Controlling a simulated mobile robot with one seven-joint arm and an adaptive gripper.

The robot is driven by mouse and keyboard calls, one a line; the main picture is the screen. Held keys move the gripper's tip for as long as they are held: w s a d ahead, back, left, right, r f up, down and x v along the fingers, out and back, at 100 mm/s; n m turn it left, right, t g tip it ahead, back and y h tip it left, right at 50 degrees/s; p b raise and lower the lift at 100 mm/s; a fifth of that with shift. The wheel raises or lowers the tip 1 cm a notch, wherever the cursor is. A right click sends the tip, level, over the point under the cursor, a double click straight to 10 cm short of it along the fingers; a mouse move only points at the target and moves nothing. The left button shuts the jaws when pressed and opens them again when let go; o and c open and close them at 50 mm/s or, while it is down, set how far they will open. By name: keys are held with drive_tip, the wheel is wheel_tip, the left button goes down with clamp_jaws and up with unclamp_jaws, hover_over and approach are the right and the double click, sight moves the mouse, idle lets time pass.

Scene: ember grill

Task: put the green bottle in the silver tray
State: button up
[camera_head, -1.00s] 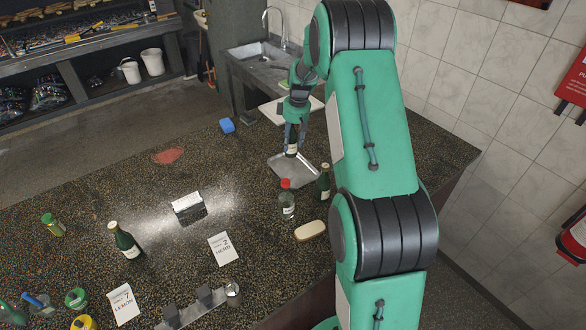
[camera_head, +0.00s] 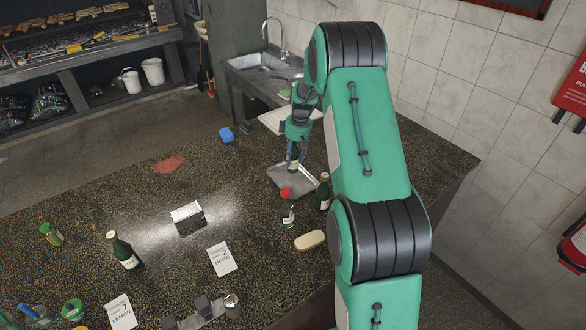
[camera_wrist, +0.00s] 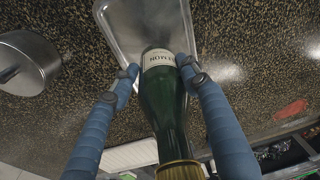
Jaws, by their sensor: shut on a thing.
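The green bottle (camera_head: 293,165) is dark green with a white label and is held upright by my gripper (camera_head: 293,153). In the wrist view the green bottle (camera_wrist: 166,105) sits between the two blue fingers of my gripper (camera_wrist: 158,72), its gold-coloured top towards the camera and its label at the far end. The silver tray (camera_head: 283,186) is a shallow metal tray on the counter, under the bottle; part of it also shows in the wrist view (camera_wrist: 135,18). I cannot tell whether the bottle's base touches the tray.
A red-capped bottle (camera_head: 287,211) and another dark bottle (camera_head: 324,192) stand just in front of the tray. A brush-like block (camera_head: 310,240) lies nearer. Another green bottle (camera_head: 124,252) stands at left. A metal pot (camera_wrist: 27,62) is beside the tray.

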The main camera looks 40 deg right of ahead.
sight(293, 166)
drive_tip(key=shift+f, duration=0.8)
drive_tip(key=shift+f, duration=1.9)
drive_tip(key=shift+f, duration=0.15)
drive_tip(key=o, duration=1.6)
drive_tip(key=shift+s+d+r, duration=0.1)
drive_tip(key=shift+s+r, duration=0.15)
drive_tip(key=shift+r, duration=1.75)
drive_tip(key=shift+s+d+r, duration=0.15)
drive_tip(key=shift+s+r, duration=0.1)
drive_tip(key=shift+r, duration=1.8)
drive_tip(key=shift+s+d+r, duration=0.1)
drive_tip(key=shift+s+r, duration=0.15)
drive_tip(key=shift+r, duration=1.75)
